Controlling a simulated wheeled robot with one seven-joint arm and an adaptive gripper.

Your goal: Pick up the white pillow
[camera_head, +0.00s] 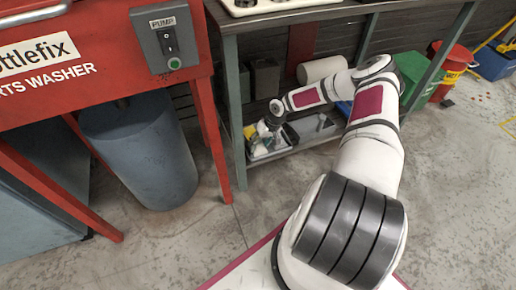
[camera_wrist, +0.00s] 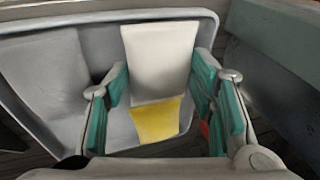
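The white pillow (camera_wrist: 160,52) shows in the wrist view as a pale, flat-faced block standing in a grey tray (camera_wrist: 40,122). A yellow piece (camera_wrist: 156,122) lies directly below it in the picture. My gripper (camera_wrist: 161,78) is open, with one teal-padded finger on each side of the white pillow. The fingertips are close to its side edges; I cannot tell whether they touch. In the head view my gripper (camera_head: 272,120) reaches down over the tray on the low shelf under the bench. The pillow is too small and covered to make out clearly there.
The bench top (camera_head: 290,14) is above my forearm, with a bench leg (camera_head: 234,110) just left of my gripper. A white roll (camera_head: 320,69) and dark boxes (camera_head: 265,77) stand behind on the shelf. A red parts washer (camera_head: 100,60) is at left.

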